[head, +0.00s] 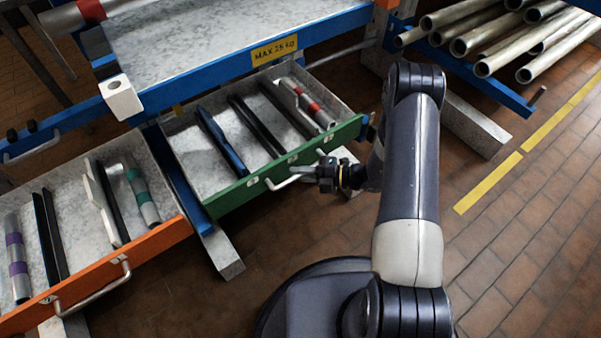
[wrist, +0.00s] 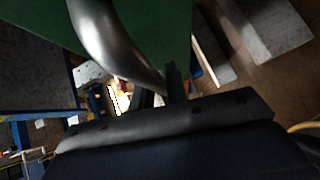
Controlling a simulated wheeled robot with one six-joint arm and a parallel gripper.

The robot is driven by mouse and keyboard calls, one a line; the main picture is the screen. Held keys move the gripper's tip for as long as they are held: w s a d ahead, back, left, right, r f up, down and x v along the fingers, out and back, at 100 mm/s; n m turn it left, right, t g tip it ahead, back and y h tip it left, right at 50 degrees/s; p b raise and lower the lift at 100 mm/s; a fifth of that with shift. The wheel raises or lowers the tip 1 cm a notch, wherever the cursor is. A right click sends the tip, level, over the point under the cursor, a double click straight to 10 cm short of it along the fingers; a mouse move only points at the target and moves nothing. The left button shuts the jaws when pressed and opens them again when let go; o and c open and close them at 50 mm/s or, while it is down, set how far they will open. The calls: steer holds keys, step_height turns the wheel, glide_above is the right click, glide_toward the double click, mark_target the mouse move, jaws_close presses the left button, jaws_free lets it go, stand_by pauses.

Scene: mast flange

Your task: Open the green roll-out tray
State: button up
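The green roll-out tray (head: 240,194) stands pulled out from under the blue-framed rack, its grey bed showing with several bars and tubes on it. Its silver bow handle (head: 285,182) is on the green front panel. My gripper (head: 316,174) is at the right part of this handle. In the wrist view, the handle (wrist: 108,45) curves down to my gripper's narrow-set dark fingers (wrist: 161,90), which appear closed around it. The green panel (wrist: 155,25) lies just behind. The handle's right end is partly hidden by my gripper.
An orange-fronted tray (head: 100,277) stands pulled out at the lower left, with its own handle (head: 95,293). A white rack foot (head: 222,253) lies between the trays. Metal pipes (head: 500,40) rest on a blue rack at upper right. Tiled floor (head: 510,240) at right is clear.

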jaws_close()
steer(key=shift+s+d, duration=0.1)
